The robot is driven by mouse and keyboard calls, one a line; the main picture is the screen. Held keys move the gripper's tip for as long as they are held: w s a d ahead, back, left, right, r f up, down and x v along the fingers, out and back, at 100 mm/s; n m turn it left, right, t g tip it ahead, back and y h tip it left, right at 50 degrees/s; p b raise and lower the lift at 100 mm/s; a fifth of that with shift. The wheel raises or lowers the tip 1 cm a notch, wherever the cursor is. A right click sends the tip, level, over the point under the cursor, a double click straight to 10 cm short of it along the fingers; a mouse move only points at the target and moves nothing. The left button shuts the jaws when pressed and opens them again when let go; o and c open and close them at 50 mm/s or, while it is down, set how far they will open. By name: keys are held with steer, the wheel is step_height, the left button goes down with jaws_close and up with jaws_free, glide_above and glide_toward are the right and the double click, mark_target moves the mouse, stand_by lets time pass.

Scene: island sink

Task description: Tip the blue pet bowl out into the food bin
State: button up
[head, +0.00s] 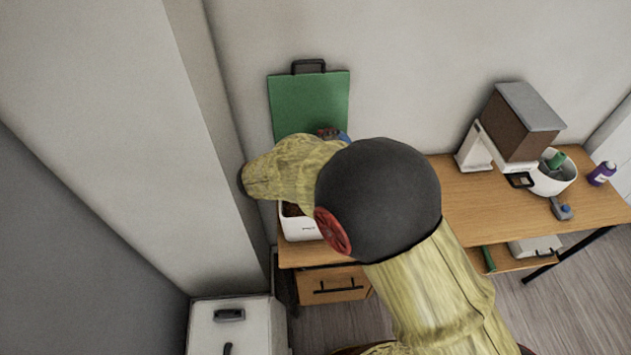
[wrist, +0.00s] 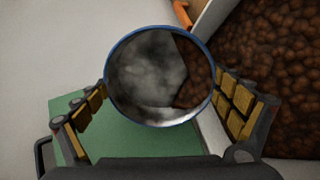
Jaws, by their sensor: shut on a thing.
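The blue-rimmed pet bowl (wrist: 138,68) is between the fingers of my gripper (wrist: 160,88), which is shut on it. Its grey inside faces the wrist camera, with brown kibble gathered at its right side. The food bin (wrist: 211,132) is beside the bowl on the right in the wrist view, full of brown kibble; its white front (head: 300,229) also shows in the head view. A small blue part of the bowl (head: 344,137) shows past my arm in the head view. My arm hides most of the bowl, gripper and bin there.
A green board (head: 308,100) stands against the wall behind. On the wooden desk (head: 480,215) to the right are a brown-and-grey dispenser (head: 512,125), a white bowl (head: 553,180) and a purple bottle (head: 601,174). A white cabinet (head: 235,325) stands at lower left beside the wall corner.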

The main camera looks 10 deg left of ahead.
steer(key=shift+s+a+r+t+h+b, duration=0.15)
steer(key=shift+s+a+t+h+b, duration=0.1)
steer(key=shift+t+h+b, duration=0.35)
stand_by(0.4)
steer(key=shift+s+a+r+t+h+b, duration=0.15)
steer(key=shift+s+a+t+b, duration=0.25)
steer(key=shift+b, duration=0.7)
steer(key=shift+s+a+f+t+h+b, duration=0.15)
steer(key=shift+s+b, duration=0.35)
steer(key=shift+b, duration=0.55)
steer(key=shift+s+a+r+t+h+b, duration=0.15)
steer(key=shift+s+a+t+h+b, duration=0.2)
steer(key=shift+t+b, duration=0.95)
steer(key=shift+s+a+h+b, duration=0.15)
steer(key=shift+s+h+b, duration=0.25)
steer(key=shift+h+b, duration=0.25)
step_height(320, 180, up, 6)
steer(key=s+a+t+h, duration=0.1)
steer(key=t, duration=0.2)
steer(key=shift+s+h, duration=0.3)
steer(key=shift+h, duration=0.1)
stand_by(1.9)
